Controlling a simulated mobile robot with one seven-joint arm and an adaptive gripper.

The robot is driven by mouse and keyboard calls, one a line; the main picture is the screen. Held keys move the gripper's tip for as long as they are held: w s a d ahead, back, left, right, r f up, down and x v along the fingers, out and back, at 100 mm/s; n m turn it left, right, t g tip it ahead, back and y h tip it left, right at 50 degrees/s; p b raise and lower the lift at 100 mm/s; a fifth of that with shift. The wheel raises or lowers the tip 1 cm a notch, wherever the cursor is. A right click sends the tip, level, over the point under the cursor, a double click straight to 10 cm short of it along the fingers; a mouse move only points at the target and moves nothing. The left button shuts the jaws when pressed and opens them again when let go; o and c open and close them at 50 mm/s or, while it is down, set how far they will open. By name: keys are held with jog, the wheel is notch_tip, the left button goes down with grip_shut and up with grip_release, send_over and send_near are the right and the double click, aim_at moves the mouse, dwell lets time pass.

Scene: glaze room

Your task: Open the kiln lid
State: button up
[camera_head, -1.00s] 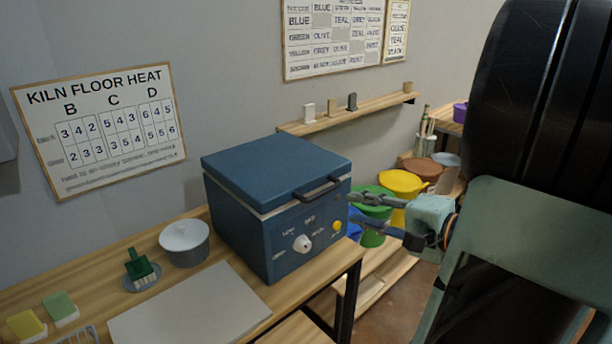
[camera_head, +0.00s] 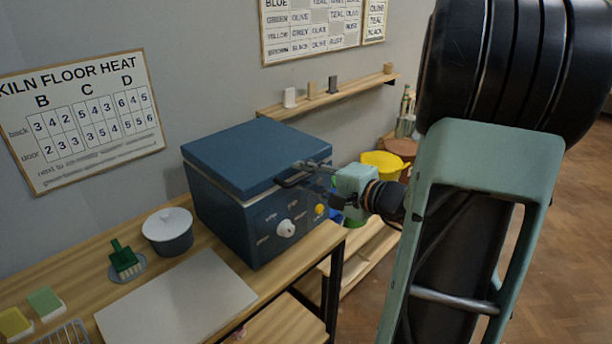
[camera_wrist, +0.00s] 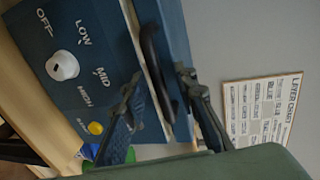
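The blue kiln (camera_head: 225,211) stands on the wooden bench with its lid (camera_head: 245,152) shut. A dark bar handle (camera_wrist: 152,60) sticks out from the lid's front edge; in the head view my fingers partly cover it. My gripper (camera_head: 305,174) is at the handle, reaching in from the right. In the wrist view my gripper (camera_wrist: 160,82) is open, with one finger on each side of the handle. I cannot tell whether either finger touches it. The white knob (camera_wrist: 62,66) and yellow button (camera_wrist: 95,128) are on the kiln's front.
A lidded grey pot (camera_head: 168,236), a green brush (camera_head: 123,257) and a pale board (camera_head: 178,300) are on the bench left of and before the kiln. A wall shelf (camera_head: 330,97) is behind it. A yellow tub (camera_head: 383,162) stands right, beyond my gripper.

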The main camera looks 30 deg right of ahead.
jog(key=shift+c, duration=0.2)
grip_shut()
jog(key=shift+r, duration=0.1)
